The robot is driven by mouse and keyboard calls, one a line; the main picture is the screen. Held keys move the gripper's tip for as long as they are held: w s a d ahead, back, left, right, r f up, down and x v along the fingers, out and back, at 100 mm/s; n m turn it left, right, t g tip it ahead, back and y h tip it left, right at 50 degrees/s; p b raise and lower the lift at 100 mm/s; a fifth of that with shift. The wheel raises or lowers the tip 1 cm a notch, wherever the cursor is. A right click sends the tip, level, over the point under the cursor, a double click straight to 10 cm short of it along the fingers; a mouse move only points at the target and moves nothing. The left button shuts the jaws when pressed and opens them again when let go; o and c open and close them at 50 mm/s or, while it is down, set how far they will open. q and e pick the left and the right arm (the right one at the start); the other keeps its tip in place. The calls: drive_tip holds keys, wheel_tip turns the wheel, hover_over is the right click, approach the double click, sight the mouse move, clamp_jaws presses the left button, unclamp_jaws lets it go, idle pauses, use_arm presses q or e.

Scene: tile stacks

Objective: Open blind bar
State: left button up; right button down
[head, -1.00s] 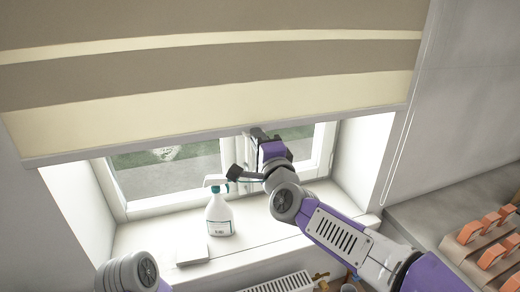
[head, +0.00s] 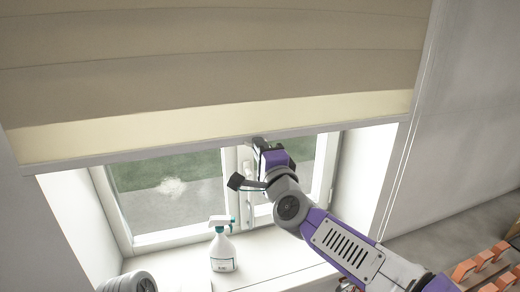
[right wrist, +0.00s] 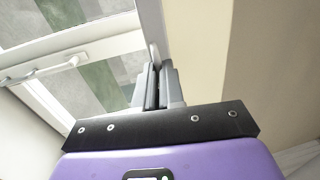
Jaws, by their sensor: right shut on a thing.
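The window blind (head: 215,75) hangs across the upper part of the head view, mostly brown with a cream band at its lower edge. Its pale bottom bar (head: 150,154) runs across the window, slightly higher at the right. My right gripper (head: 258,142) is shut on the bar near its middle. In the right wrist view, its fingers (right wrist: 157,88) close around the end-on bar (right wrist: 151,25), beside the cream blind cloth (right wrist: 192,45). The fingertips are partly hidden in the head view. My left gripper is out of view.
A pull cord (head: 396,185) hangs at the right. Orange objects (head: 480,262) lie at the lower right.

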drive_tip(key=c, duration=1.2)
unclamp_jaws()
drive_tip(key=shift+c, duration=0.2)
drive_tip(key=shift+s, duration=0.1)
drive_tip(key=b+v, duration=0.1)
drive_tip(key=v, duration=0.6)
drive_tip(key=shift+s, duration=0.2)
drive_tip(key=shift+d+f, duration=0.15)
